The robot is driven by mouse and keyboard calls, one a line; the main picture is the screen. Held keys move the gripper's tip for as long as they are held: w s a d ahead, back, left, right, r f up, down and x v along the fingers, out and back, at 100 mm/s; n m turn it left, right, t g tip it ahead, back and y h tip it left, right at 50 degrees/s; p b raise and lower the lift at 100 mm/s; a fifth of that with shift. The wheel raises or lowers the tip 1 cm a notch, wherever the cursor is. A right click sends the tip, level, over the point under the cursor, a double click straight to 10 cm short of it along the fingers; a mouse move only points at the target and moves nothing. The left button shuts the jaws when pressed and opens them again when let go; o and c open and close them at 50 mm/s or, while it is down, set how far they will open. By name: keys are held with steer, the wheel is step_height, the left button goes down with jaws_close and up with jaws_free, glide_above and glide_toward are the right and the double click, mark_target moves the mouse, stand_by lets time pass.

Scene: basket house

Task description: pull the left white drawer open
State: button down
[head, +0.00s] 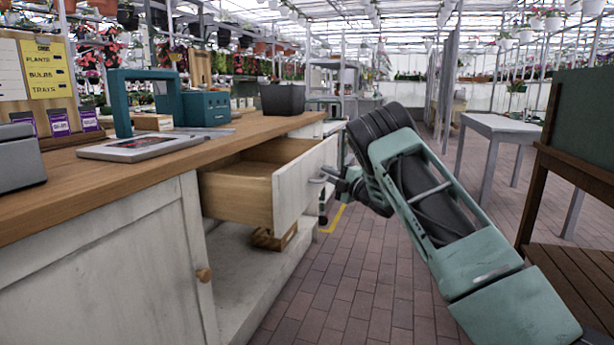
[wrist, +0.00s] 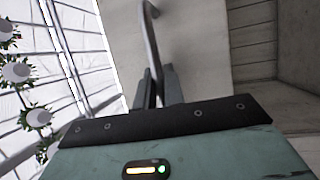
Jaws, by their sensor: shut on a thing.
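The white drawer (head: 295,191) stands pulled well out of the wooden-topped counter, its bare wood inside (head: 239,184) showing. My gripper (head: 325,178) is at the drawer's front, shut on its metal handle (head: 316,181). In the wrist view the handle (wrist: 151,40) is a grey bar running between the two fingers of my gripper (wrist: 155,85). The white drawer front (wrist: 196,45) fills the middle of that view behind them. My wrist and fingers partly hide where the handle meets the drawer.
The counter top (head: 225,137) carries a teal press-like device (head: 122,100), a register box (head: 205,108) and a dark planter (head: 283,99). A white cabinet door (head: 110,260) is at front left. Brick floor (head: 345,290) is free beside the counter. A dark wooden bench (head: 575,270) stands right.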

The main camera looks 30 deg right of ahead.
steer(key=s+d+b, duration=0.1)
steer(key=s+d, duration=0.7)
steer(key=s, duration=0.2)
steer(key=shift+s+b, duration=0.15)
steer(key=shift+b, duration=0.15)
steer(key=c, duration=1.5)
jaws_free()
steer(key=shift+d, duration=0.1)
steer(key=p+v, duration=0.1)
steer(key=v, duration=1.6)
steer(key=shift+s+p, duration=0.2)
steer(key=shift+p, duration=0.1)
